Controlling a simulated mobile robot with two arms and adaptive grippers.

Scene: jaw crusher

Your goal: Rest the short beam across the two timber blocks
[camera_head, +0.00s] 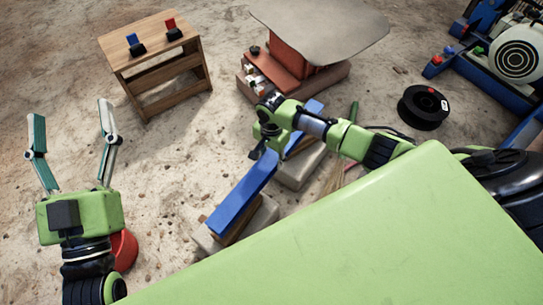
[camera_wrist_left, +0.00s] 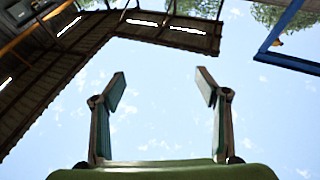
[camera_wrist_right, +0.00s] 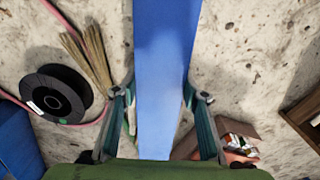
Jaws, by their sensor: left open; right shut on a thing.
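The short blue beam (camera_head: 243,192) runs diagonally in the head view. My right gripper (camera_head: 268,147) is shut on it near its middle; in the right wrist view the beam (camera_wrist_right: 166,60) passes between both fingers. The beam's near end is over a brown timber block (camera_head: 238,230) on a pale concrete block (camera_head: 262,222). The far part is over a second pale block (camera_head: 302,168); the timber there is mostly hidden by beam and gripper. I cannot tell whether the beam touches the timber. My left gripper (camera_head: 72,130) is open and empty, pointing up, away from the beam.
A wooden stand (camera_head: 150,60) with red and blue switches is at the back left. A red machine base (camera_head: 300,65) with a grey top is behind the beam. A black spool (camera_head: 423,107) and a broom (camera_wrist_right: 92,55) lie nearby. A red container (camera_head: 124,250) is beside my left arm.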

